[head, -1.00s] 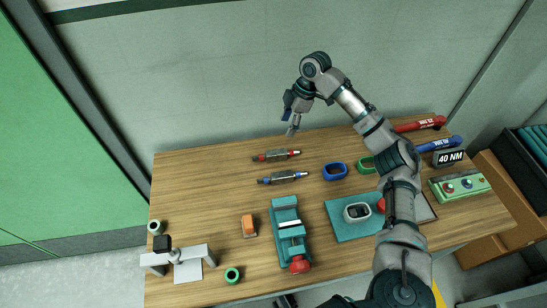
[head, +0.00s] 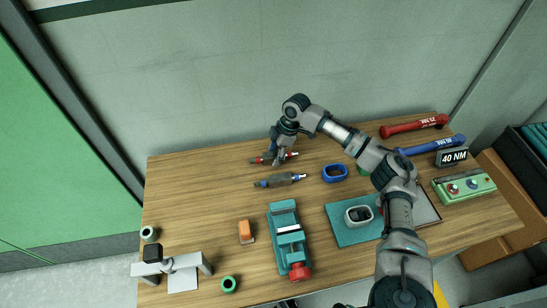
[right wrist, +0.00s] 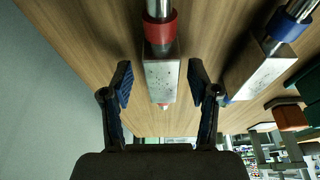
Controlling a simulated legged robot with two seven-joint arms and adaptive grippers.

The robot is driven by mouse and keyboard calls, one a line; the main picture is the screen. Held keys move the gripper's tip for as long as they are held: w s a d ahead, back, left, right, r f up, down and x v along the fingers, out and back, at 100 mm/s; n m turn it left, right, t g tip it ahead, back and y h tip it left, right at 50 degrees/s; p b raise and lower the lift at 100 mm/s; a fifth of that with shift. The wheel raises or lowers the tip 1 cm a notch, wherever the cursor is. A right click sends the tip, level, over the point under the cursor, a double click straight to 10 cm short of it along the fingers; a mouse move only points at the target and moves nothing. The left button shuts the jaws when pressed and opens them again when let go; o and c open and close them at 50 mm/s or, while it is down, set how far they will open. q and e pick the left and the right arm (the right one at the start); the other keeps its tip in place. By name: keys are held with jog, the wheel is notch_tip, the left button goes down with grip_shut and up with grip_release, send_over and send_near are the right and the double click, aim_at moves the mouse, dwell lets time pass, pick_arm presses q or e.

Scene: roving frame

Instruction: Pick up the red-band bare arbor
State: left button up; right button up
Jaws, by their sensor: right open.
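The red-band arbor (head: 292,155) lies on the wooden table near its back edge, partly hidden by my right gripper (head: 278,158) in the head view. In the right wrist view its red band and grey block (right wrist: 161,75) lie between my right gripper's open fingers (right wrist: 160,88), with a gap on each side. I cannot tell how far the fingers are above the table. The blue-band arbor (head: 280,180) lies just in front of it; it also shows at the right in the right wrist view (right wrist: 256,72). My left gripper is not clearly in view.
A blue ring (head: 335,173) lies right of the arbors. A teal vise (head: 287,215) and an orange block (head: 246,231) stand in front. Red (head: 412,126) and blue (head: 430,146) torque wrenches lie at the back right. The table's left back is clear.

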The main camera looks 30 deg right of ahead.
jog(key=shift+d, duration=0.2)
jog(key=shift+a, duration=0.1)
jog(key=c, duration=0.4)
jog(key=shift+a, duration=0.3)
grip_shut()
jog(key=shift+a+r, duration=0.1)
jog(key=shift+r, duration=0.05)
